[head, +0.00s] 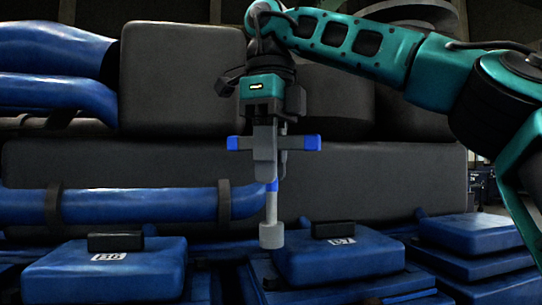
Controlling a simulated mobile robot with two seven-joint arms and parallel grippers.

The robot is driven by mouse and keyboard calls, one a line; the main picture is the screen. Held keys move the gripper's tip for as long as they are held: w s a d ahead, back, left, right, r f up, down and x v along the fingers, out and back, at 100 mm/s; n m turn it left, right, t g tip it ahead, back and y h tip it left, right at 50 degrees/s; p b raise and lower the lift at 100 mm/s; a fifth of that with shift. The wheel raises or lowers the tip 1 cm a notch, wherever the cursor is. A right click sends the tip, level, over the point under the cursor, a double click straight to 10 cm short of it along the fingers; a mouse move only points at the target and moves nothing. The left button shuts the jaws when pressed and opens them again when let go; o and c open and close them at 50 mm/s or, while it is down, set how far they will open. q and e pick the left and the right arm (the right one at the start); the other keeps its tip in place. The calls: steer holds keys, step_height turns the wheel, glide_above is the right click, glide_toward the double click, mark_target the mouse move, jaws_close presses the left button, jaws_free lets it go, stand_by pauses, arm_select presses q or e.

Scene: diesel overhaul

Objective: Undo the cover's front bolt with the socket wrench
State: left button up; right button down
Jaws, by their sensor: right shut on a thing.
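My right gripper (266,160) points straight down and is shut on the socket wrench. The socket wrench has a T-handle with blue ends (305,142), a thin grey shaft and a wide grey socket (271,236) at the bottom. The wrench hangs upright. Its socket shows in front of the left edge of the blue cover marked B7 (370,258); I cannot tell whether it touches anything. No front bolt can be made out; the socket may hide it. My left gripper is not in view.
Another blue cover, marked B6 (150,272), lies to the left, with a dark gap between the two. Both have black grips on top. A blue pipe (130,206) runs behind, before a large dark grey block (400,180). A further blue cover (475,232) lies right.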

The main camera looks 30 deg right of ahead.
steer(key=m, duration=0.4)
steer(key=shift+f+m, duration=0.3)
steer(key=shift+f, duration=0.05)
step_height(320, 180, down, 3)
steer(key=shift+f+b, duration=0.1)
steer(key=shift+b, duration=1.1)
steer(key=shift+p, duration=0.3)
